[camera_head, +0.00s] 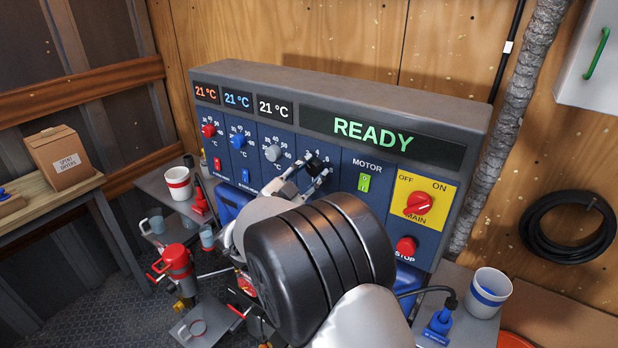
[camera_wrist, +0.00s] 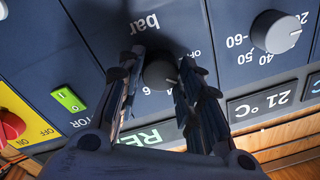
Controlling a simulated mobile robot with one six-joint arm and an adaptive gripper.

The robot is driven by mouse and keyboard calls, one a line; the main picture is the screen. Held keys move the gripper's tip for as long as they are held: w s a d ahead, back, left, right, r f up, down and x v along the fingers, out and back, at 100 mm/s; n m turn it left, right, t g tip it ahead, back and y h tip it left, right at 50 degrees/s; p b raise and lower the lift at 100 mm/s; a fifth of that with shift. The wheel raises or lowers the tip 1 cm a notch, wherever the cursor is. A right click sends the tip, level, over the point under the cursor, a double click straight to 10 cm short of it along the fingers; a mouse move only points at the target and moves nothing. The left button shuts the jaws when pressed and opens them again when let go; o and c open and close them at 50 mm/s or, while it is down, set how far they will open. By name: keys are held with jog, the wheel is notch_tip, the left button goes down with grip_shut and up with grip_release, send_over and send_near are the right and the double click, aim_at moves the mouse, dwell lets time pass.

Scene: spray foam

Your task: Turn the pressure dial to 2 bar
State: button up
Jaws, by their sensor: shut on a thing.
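The pressure dial is a black knob (camera_head: 316,163) on the blue front of the control panel, left of the motor switch. My gripper (camera_head: 304,177) reaches up to it from below, its fingers on either side of the knob. In the wrist view the dial (camera_wrist: 160,71) sits between the two fingers of my gripper (camera_wrist: 158,82), which are shut on it. The word "bar" and parts of the scale show around it. The fingers hide some numbers, and I cannot tell which value the dial points to.
A grey temperature knob (camera_head: 273,153) is left of the dial. The green motor switch (camera_head: 364,182), red main switch (camera_head: 419,204) and red stop button (camera_head: 406,246) are to its right. The display (camera_head: 380,136) reads READY.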

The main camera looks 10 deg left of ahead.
dwell(0.4)
jog(key=o, duration=1.1)
jog(key=shift+c, duration=0.2)
jog(key=v, duration=1.2)
